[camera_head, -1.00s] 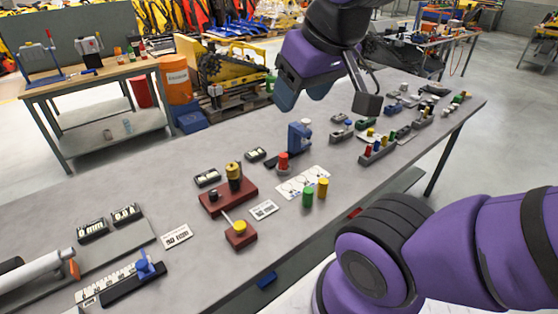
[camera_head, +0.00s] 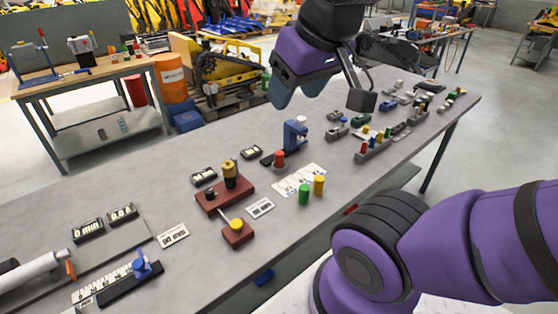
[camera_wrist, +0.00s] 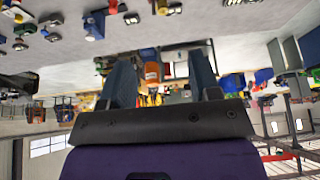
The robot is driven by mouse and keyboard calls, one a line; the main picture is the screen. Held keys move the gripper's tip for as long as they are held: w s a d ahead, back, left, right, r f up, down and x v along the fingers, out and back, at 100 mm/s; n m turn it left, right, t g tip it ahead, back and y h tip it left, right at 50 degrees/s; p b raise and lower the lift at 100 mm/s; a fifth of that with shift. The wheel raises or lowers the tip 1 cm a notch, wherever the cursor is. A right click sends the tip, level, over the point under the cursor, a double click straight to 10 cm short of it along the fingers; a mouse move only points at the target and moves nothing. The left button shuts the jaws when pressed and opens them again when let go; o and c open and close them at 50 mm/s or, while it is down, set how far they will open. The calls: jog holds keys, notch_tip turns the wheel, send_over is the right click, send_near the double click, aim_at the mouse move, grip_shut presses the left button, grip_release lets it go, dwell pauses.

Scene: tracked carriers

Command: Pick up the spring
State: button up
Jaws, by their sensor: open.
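I cannot pick out a spring for certain; the small parts on the grey workbench (camera_head: 150,205) are too small to tell. A brass-coloured upright cylinder (camera_head: 230,170) stands on a dark red base there. My gripper (camera_head: 298,93) is purple with blue fingers and hangs in the air over the far side of the bench, well above the parts. In the wrist view my gripper (camera_wrist: 162,72) has its two fingers wide apart with nothing held between them.
A blue stand (camera_head: 294,134) rises mid-bench, and several small parts crowd the right end. Bare bench lies at the back left. A second table (camera_head: 85,75) stands behind.

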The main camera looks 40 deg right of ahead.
jog(key=shift+o, duration=0.5)
jog(key=m+g+y, duration=0.2)
jog(key=m+y, duration=0.1)
jog(key=m, duration=2.6)
send_over(279, 153)
jog(key=s+d, duration=0.2)
notch_tip(279, 153, down, 31)
jog(key=shift+h, duration=0.3)
jog(key=x, duration=0.4)
jog(key=shift+w+a+f, duration=0.2)
jog(key=shift+w+f, duration=0.05)
jog(key=shift+t, duration=0.3)
jog(key=shift+s+x, duration=0.15)
jog(key=shift+x, duration=1.2)
jog(key=shift+s+x, duration=0.15)
jog(key=shift+x, duration=1.2)
jog(key=shift+f, duration=0.15)
jog(key=c, duration=1.1)
